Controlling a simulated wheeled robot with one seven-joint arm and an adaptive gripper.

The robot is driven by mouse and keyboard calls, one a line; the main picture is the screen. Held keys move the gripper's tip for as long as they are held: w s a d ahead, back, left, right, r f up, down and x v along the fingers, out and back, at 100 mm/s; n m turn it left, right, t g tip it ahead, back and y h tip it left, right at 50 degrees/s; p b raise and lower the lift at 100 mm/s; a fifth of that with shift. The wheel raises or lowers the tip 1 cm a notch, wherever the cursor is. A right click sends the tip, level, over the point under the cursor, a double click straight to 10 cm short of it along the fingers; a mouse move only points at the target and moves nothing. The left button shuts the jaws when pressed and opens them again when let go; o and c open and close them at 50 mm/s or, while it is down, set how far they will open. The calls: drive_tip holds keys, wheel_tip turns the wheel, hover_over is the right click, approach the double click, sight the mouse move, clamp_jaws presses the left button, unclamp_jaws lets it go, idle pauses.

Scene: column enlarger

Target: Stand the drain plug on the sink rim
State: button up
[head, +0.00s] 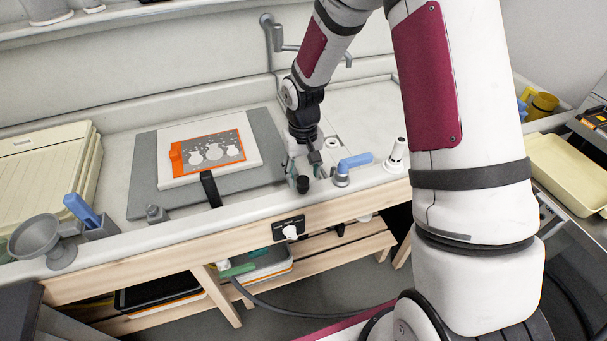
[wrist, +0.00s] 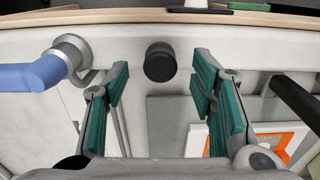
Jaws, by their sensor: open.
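The drain plug, a short black cylinder (head: 303,184), stands upright on the pale sink rim (head: 248,203), near the front edge. It also shows in the wrist view (wrist: 160,62), top face towards the camera. My gripper (head: 303,164) is open and empty above the rim, just behind the plug. In the wrist view my gripper's teal-padded fingers (wrist: 160,88) stand apart, with the plug between and slightly beyond their tips. There is a clear gap on each side, and neither finger touches it. The rim surface (wrist: 215,40) shows around the plug.
A blue-handled fitting (head: 354,162) stands close to the right of the plug. A white cylindrical post (head: 397,152) is farther right. A grey board with an orange-framed print (head: 208,151) and a black strap-like bar (head: 211,190) lie to the left.

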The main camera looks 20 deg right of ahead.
drive_tip(key=shift+r+p, duration=0.7)
drive_tip(key=shift+r, duration=1.7)
drive_tip(key=shift+r, duration=0.1)
wheel_tip(320, 180, up, 12)
drive_tip(key=s+r+t, duration=0.3)
drive_tip(key=s+r, duration=0.8)
drive_tip(key=r, duration=0.1)
drive_tip(key=s+r+t, duration=0.2)
drive_tip(key=s+r, duration=0.1)
drive_tip(key=s, duration=1.1)
drive_tip(key=shift+t+b, duration=0.3)
drive_tip(key=shift+b, duration=0.1)
